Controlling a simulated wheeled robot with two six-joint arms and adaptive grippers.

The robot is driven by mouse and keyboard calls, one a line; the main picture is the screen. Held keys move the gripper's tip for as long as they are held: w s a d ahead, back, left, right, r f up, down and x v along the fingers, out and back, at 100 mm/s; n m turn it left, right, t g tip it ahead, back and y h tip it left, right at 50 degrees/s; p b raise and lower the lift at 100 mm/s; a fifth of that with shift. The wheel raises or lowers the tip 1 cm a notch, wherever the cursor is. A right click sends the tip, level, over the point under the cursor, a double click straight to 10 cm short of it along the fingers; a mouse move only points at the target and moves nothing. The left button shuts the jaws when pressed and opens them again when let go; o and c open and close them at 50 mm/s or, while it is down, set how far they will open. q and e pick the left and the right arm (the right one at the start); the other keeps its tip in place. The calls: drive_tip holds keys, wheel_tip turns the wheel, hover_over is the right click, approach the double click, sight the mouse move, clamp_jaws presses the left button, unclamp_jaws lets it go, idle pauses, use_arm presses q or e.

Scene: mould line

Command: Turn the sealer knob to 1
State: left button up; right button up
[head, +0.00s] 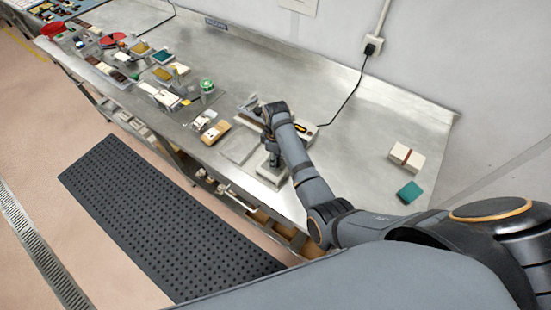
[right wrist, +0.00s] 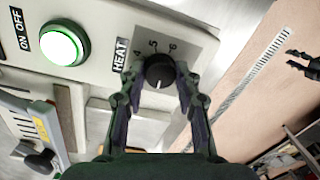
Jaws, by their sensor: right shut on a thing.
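The sealer (head: 308,131) is a pale machine on the steel bench, partly hidden by my right arm in the head view. In the right wrist view its panel (right wrist: 100,22) carries a dark round knob (right wrist: 158,73) beside a HEAT label. The numbers 4, 5 and 6 show above the knob; other numbers are hidden or out of view. The knob's white mark points toward the bottom of that view. My right gripper (right wrist: 157,78) is shut on the knob, one finger on each side. My left gripper (right wrist: 299,63) seems to show small at the right edge, fingers apart and empty.
A lit green ON OFF button (right wrist: 64,43) sits beside the knob. A white block with a brown band (head: 406,156) and a teal block (head: 409,192) lie at the bench's right. Several small items crowd the left. The back middle of the steel bench (head: 270,65) is clear.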

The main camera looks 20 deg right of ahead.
drive_tip(key=shift+n, duration=0.4)
drive_tip(key=o, duration=1.2)
drive_tip(key=shift+c, duration=0.2)
drive_tip(key=r, duration=0.7)
drive_tip(key=shift+w+r, duration=0.2)
drive_tip(key=shift+r, duration=0.1)
